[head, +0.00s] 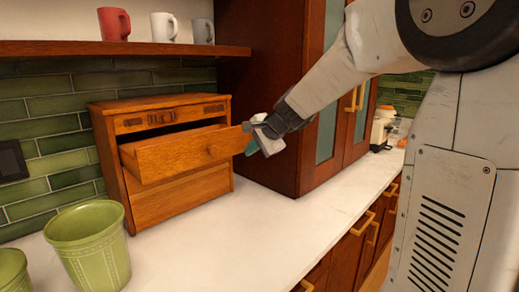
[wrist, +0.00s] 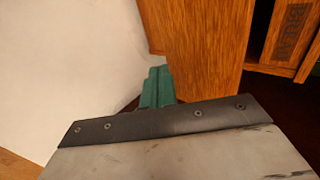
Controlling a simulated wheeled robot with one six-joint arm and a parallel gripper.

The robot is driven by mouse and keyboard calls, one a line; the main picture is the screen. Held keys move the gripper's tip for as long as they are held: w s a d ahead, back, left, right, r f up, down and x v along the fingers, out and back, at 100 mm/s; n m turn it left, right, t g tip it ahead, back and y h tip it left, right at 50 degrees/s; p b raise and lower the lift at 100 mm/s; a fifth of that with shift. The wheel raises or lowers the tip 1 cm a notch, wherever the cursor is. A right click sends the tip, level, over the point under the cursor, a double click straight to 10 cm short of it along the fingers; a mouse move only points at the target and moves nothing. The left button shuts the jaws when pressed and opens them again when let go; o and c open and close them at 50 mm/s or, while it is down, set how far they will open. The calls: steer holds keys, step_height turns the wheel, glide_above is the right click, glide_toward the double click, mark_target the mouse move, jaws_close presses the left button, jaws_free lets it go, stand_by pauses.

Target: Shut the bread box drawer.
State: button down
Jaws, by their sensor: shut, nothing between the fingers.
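The wooden bread box (head: 165,112) stands on the white counter against the green tiles. My gripper (head: 252,147) is shut and empty at the right end of the drawer front. In the wrist view the green fingertips (wrist: 157,86) are close beside the wooden drawer (wrist: 195,50). I cannot tell whether they touch it. Part of the bread box body (wrist: 292,40) shows at the upper right.
A green pot (head: 90,245) stands on the counter at the front left, with another green pot (head: 12,270) beside it. A tall dark cabinet (head: 265,90) stands right of the bread box. A shelf (head: 120,48) with mugs hangs above. The counter (head: 235,225) in front is clear.

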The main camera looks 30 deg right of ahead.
steer(key=shift+w+a, duration=0.1)
steer(key=shift+w, duration=0.2)
steer(key=w+a, duration=0.1)
steer(key=w, duration=0.4)
steer(key=w+a, duration=0.1)
steer(key=w, duration=0.3)
steer(key=w+a, duration=0.2)
steer(key=w, duration=0.3)
steer(key=shift+w, duration=0.3)
steer(key=shift+w+r, duration=0.15)
steer(key=shift+w, duration=0.05)
steer(key=shift+r, duration=0.1)
